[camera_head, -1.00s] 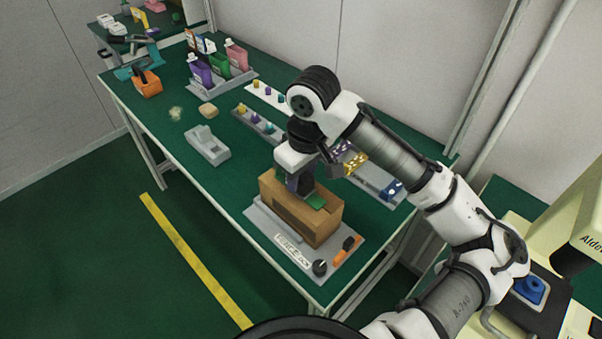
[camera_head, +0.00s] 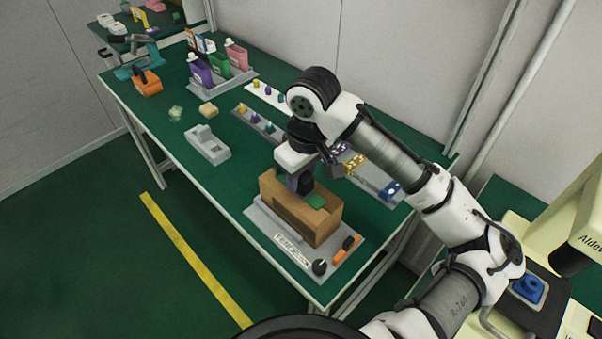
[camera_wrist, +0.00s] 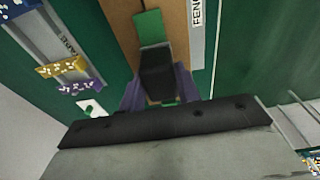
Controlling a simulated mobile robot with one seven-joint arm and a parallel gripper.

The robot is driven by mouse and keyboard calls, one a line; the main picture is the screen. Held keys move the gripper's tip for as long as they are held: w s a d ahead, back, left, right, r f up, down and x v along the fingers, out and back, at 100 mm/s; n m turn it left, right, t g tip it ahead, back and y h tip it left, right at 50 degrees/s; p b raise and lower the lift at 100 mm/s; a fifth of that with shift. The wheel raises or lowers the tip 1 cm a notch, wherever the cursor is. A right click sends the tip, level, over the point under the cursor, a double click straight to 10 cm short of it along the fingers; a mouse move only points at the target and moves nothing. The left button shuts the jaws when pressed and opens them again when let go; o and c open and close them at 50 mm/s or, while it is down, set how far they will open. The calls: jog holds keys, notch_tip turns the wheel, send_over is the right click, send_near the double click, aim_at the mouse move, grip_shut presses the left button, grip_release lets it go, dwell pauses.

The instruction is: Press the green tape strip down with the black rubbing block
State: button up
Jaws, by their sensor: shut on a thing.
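The green tape strip (camera_head: 315,201) lies on top of a brown box (camera_head: 318,226). In the wrist view the strip (camera_wrist: 149,27) runs out past the far end of the black rubbing block (camera_wrist: 157,70), and a small bit of green shows at the near end. My gripper (camera_head: 299,184) is over the box top, with its purple fingers shut on the black block. The block sits on or just above the strip; I cannot tell whether it touches. Part of the strip is hidden under the block.
The box stands on a grey base plate (camera_head: 262,226) with a white label, a black knob (camera_head: 319,267) and an orange-and-black item (camera_head: 346,249). A grey holder (camera_head: 207,145) and several bottles stand farther left. Trays with small coloured parts (camera_head: 391,189) lie behind the box.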

notch_tip(320, 180, up, 7)
jog(key=p, duration=0.6)
jog(key=shift+p, duration=0.35)
jog(key=shift+w+a+f, duration=0.1)
